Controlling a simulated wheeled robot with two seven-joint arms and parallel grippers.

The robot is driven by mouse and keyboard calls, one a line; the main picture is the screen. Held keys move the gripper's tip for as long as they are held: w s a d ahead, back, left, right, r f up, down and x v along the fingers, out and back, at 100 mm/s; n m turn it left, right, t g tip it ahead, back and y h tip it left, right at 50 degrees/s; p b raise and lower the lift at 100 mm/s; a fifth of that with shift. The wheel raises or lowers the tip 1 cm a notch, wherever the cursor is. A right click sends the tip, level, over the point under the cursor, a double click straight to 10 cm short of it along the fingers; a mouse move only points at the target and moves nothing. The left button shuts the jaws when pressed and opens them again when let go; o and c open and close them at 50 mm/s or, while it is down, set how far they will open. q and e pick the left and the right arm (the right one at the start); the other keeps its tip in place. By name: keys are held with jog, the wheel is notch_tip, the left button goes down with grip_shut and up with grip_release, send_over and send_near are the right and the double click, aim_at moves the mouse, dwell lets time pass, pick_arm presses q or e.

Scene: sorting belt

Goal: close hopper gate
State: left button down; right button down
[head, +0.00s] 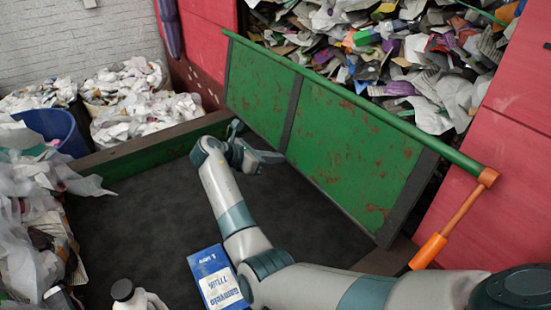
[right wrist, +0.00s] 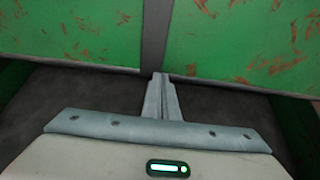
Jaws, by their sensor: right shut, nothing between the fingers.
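The hopper gate (head: 335,145) is a rust-flecked green panel with a dark grey middle rib, below a long green bar. It slants across the head view between the dark belt and the paper heap. An orange handle (head: 429,252) hangs from the bar's right end. In the right wrist view the gate (right wrist: 235,45) fills the top, its lower edge above dark belt. My right gripper (head: 262,158) is shut and empty, in front of the gate's lower left part. Its fingertips (right wrist: 160,78) point at the rib's lower end; I cannot tell whether they touch. My left gripper is out of view.
The dark belt (head: 140,215) is mostly bare. A blue-and-white box (head: 214,275) lies beside my right arm, and a white bottle with a dark cap (head: 125,292) is at the lower left. Paper (head: 400,60) is heaped behind the gate. A blue bin (head: 52,125) stands left.

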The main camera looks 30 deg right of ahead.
jog(key=d+f+h, duration=0.1)
jog(key=d+h, duration=0.2)
jog(key=d, duration=0.3)
jog(key=shift+w+d+f+t, duration=0.2)
jog(key=shift+w+f+t, duration=0.1)
jog(key=shift+w, duration=0.15)
jog(key=shift+r, duration=0.1)
